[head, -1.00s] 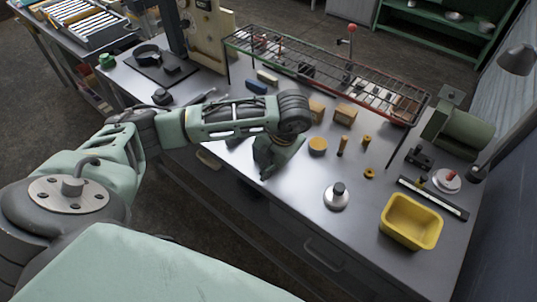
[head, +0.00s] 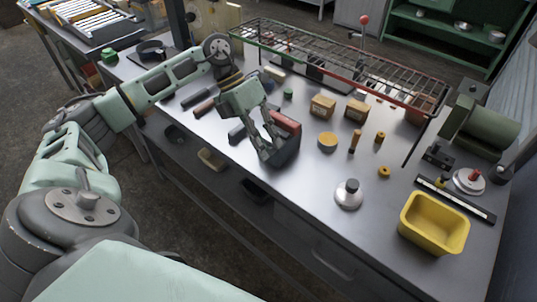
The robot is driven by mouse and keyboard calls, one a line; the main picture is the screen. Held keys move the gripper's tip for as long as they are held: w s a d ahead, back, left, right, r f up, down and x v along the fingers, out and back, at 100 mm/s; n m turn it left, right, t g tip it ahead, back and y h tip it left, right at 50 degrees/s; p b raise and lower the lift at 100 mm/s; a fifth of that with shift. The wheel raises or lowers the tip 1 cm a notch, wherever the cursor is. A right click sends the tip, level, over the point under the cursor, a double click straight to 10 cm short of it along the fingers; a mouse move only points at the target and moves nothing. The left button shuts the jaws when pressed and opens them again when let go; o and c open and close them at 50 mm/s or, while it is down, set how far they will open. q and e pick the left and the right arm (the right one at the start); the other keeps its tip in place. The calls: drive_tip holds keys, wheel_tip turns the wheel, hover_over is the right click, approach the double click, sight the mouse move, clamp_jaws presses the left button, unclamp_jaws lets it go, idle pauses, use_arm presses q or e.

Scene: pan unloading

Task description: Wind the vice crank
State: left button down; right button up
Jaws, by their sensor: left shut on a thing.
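The vice body cannot be made out clearly. My right gripper is out of view.
A wire rack (head: 335,62) stands over the back of the bench. Wooden blocks (head: 322,107), a round wooden piece (head: 327,142), a silver knobbed weight (head: 348,194) and a yellow bin (head: 432,222) stand to the right. A green machine (head: 480,125) is at the right end.

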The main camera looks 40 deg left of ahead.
use_arm(q)
drive_tip(key=h+b, duration=0.1)
drive_tip(key=a+h+b, duration=0.1)
drive_tip(key=shift+a+f+h+b, duration=0.25)
drive_tip(key=shift+f+h+b, duration=0.05)
drive_tip(key=shift+h+b, duration=0.1)
drive_tip(key=c, duration=2.4)
unclamp_jaws()
drive_tip(key=shift+r+p, duration=0.35)
drive_tip(key=shift+p, duration=0.05)
drive_tip(key=o, duration=0.4)
drive_tip(key=shift+c, duration=0.2)
drive_tip(key=shift+o, duration=0.9)
drive_tip(key=shift+d, duration=0.1)
drive_tip(key=v, duration=1.2)
drive_tip(key=shift+w, duration=0.15)
